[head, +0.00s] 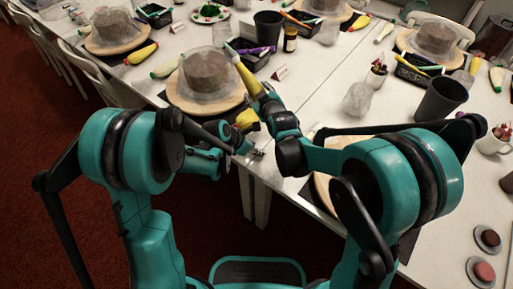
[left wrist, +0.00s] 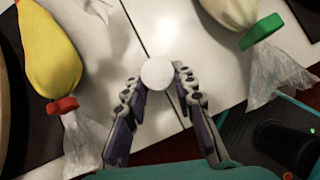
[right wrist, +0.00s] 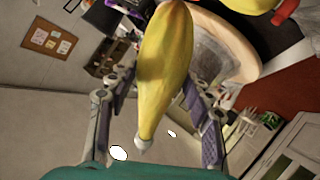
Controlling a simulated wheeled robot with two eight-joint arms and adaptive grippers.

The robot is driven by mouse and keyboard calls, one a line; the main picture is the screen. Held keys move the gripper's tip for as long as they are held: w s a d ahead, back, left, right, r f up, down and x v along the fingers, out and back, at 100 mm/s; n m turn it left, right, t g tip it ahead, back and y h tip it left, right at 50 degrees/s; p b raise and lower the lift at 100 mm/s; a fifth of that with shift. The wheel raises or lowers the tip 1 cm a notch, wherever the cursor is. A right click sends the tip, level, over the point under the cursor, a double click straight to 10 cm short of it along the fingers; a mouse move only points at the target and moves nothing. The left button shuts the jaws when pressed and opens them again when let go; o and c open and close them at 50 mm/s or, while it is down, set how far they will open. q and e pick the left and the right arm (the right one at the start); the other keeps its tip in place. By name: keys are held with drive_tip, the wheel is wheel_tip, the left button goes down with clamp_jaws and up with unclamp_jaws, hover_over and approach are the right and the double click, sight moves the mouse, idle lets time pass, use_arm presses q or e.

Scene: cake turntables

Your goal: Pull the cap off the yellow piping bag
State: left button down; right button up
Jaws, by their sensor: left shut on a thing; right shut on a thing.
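A yellow piping bag (head: 247,79) is in my right gripper (head: 263,97), raised over the table beside the near cake stand. In the right wrist view the yellow bag (right wrist: 165,65) runs between the fingers of the shut right gripper (right wrist: 155,82); its narrow pale end points towards the palm. My left gripper (head: 254,154) is low at the table's front edge. In the left wrist view the left gripper (left wrist: 158,88) is shut on a small round white thing, seemingly the cap (left wrist: 158,73). No bag shows attached to it, and the grippers are apart.
Another yellow bag with a red clip (left wrist: 62,105) and a pale bag with a green clip (left wrist: 262,30) lie on the table. A covered cake (head: 208,72) stands on a wooden turntable (head: 195,104). A dark cup (head: 440,99) stands right.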

use_arm(q)
drive_tip(key=shift+s+d+f, duration=0.1)
drive_tip(key=shift+d+f, duration=0.1)
drive_tip(key=shift+f, duration=0.05)
use_arm(e)
drive_tip(key=shift+s+d+f, duration=0.15)
drive_tip(key=shift+d+f, duration=0.05)
drive_tip(key=shift+d, duration=0.2)
use_arm(q)
drive_tip(key=shift+a+f, duration=0.1)
drive_tip(key=shift+a, duration=0.1)
use_arm(e)
drive_tip(key=shift+a, duration=0.2)
use_arm(q)
drive_tip(key=shift+d, duration=0.1)
drive_tip(key=shift+f+b, duration=0.25)
drive_tip(key=shift+b, duration=0.15)
use_arm(e)
drive_tip(key=shift+f, duration=0.35)
use_arm(q)
drive_tip(key=c, duration=1.2)
unclamp_jaws()
drive_tip(key=shift+o, duration=0.2)
